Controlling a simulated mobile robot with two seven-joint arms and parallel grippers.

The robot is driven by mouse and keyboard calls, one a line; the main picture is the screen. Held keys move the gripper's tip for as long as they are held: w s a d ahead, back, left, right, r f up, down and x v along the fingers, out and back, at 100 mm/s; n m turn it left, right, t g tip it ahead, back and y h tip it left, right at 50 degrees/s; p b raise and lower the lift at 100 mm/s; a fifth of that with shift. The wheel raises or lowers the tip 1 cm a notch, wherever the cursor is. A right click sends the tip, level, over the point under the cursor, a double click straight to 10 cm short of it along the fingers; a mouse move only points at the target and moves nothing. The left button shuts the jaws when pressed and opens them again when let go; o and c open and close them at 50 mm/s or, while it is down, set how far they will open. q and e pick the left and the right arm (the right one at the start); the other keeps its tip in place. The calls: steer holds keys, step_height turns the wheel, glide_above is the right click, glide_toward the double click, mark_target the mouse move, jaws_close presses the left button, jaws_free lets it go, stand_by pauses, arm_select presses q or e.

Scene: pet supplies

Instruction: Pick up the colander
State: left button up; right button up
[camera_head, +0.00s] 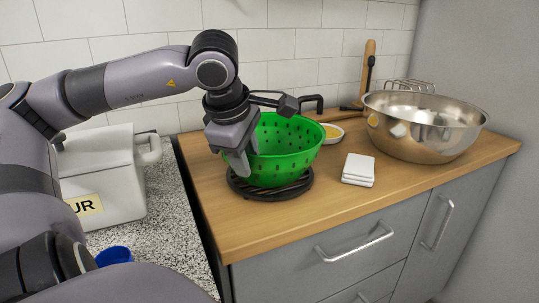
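The green colander (287,152) stands upright on a round dark trivet (272,192) on the wooden counter. My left gripper (240,162) points down at the colander's left side. Its fingers overlap the rim there and hide part of it. I cannot tell whether the fingers are closed on the rim or only beside it. My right gripper is not in view.
A large steel bowl (425,138) stands at the right. A small stack of white squares (358,168) and a small white dish (333,133) lie between it and the colander. A white canister (105,178) stands at the left. The counter's front is clear.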

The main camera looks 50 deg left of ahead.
arm_select(q)
steer(key=shift+f, duration=0.2)
stand_by(0.4)
jaws_close()
stand_by(1.2)
